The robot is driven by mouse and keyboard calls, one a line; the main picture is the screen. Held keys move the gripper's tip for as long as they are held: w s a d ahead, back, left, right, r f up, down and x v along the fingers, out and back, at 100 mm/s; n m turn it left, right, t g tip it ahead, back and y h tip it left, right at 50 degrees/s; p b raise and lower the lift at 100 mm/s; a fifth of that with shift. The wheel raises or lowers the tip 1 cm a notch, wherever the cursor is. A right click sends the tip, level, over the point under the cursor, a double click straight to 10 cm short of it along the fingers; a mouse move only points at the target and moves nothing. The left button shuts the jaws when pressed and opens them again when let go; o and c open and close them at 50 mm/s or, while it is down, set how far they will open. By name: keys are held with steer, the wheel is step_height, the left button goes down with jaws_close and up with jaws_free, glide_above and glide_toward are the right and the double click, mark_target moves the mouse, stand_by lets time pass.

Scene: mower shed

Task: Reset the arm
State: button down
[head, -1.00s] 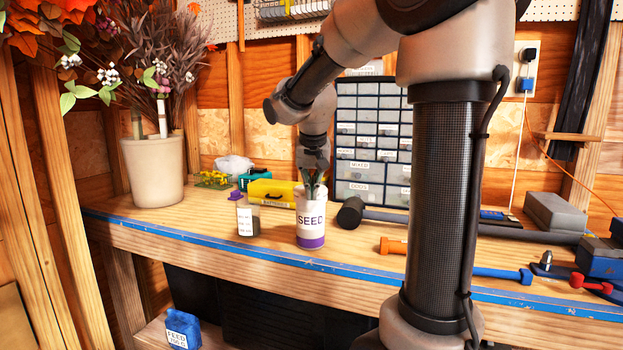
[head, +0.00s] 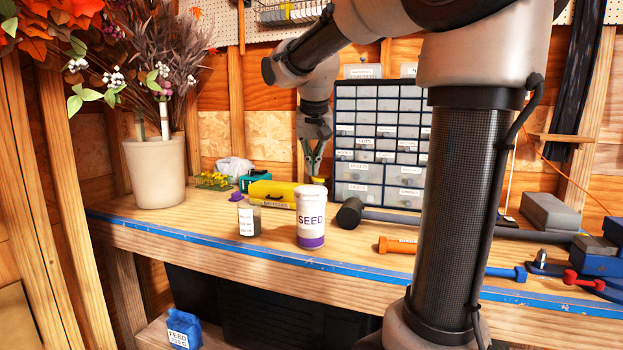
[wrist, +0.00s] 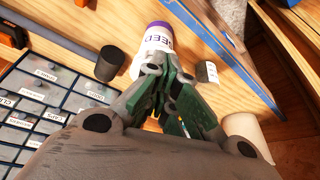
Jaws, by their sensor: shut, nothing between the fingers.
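My gripper (head: 314,158) hangs from my arm above the workbench, fingers pointing down, in front of the left edge of the drawer cabinet. Its fingers are shut and empty. Below it a white SEED container (head: 311,218) with a purple base band stands upright on the bench, apart from the fingertips. In the wrist view my gripper (wrist: 172,95) covers part of the SEED container (wrist: 150,48).
The workbench (head: 200,227) has a blue front edge. A small labelled jar (head: 248,218) stands left of the SEED container, a yellow case (head: 272,192) behind it. A hammer (head: 350,213), an orange-headed tool (head: 397,245) and the drawer cabinet (head: 365,172) are to the right. A potted plant (head: 155,172) stands left.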

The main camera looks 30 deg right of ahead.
steer(key=v, duration=0.6)
steer(key=shift+s+a, duration=0.35)
steer(key=shift+s, duration=0.2)
steer(key=shift+r, duration=0.1)
steer(key=s+a+f+n+y, duration=0.2)
steer(key=s+f+n, duration=0.4)
steer(key=s+f, duration=1.1)
steer(key=s+a, duration=0.1)
steer(key=s, duration=0.2)
steer(key=shift+a, duration=0.1)
